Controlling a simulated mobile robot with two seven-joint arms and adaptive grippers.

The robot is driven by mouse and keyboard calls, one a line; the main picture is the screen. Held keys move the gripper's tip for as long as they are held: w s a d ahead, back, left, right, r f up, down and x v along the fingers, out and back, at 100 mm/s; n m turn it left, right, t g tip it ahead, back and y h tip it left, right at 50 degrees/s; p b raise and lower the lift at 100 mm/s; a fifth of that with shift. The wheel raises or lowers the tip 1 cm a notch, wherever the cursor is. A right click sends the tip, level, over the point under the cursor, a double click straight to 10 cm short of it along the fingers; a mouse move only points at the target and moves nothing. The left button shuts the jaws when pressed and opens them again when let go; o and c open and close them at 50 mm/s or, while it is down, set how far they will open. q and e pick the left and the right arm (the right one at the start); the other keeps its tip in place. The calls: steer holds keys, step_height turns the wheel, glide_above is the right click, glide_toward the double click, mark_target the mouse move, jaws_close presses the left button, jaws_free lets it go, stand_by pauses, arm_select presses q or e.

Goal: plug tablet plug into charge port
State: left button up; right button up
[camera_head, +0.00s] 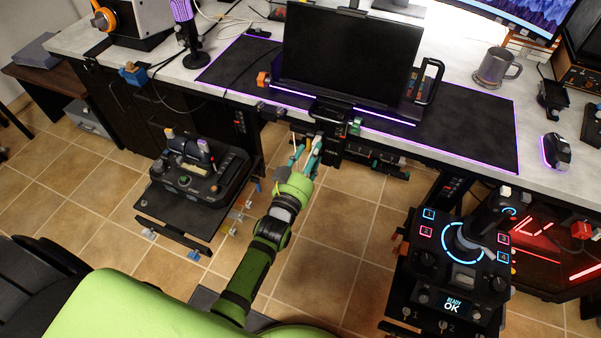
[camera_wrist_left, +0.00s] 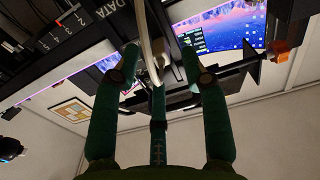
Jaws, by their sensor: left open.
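A dark tablet-like screen (camera_head: 350,55) stands upright on the black desk mat. My left gripper (camera_head: 307,147) reaches up toward the desk's front edge, below the screen. Its teal fingers are spread. In the left wrist view, the left gripper (camera_wrist_left: 160,55) has a pale cable (camera_wrist_left: 153,40) passing between or behind its fingers. I cannot tell whether they touch. The tablet plug and the charge port cannot be told apart from the dark parts under the desk edge. A panel marked DATA (camera_wrist_left: 116,8) is close by in the wrist view. My right gripper is not in view.
The desk mat (camera_head: 480,135) has a purple lit edge. A control panel with dials (camera_head: 200,175) stands at left, and a joystick panel (camera_head: 462,250) at right. A mug (camera_head: 492,70) and mouse (camera_head: 556,151) are on the desk. Tiled floor (camera_head: 345,225) is open between the panels.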

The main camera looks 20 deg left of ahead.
arm_select(q)
steer(key=s, duration=0.8)
steer(key=shift+s+a, duration=0.15)
steer(key=shift+s, duration=0.2)
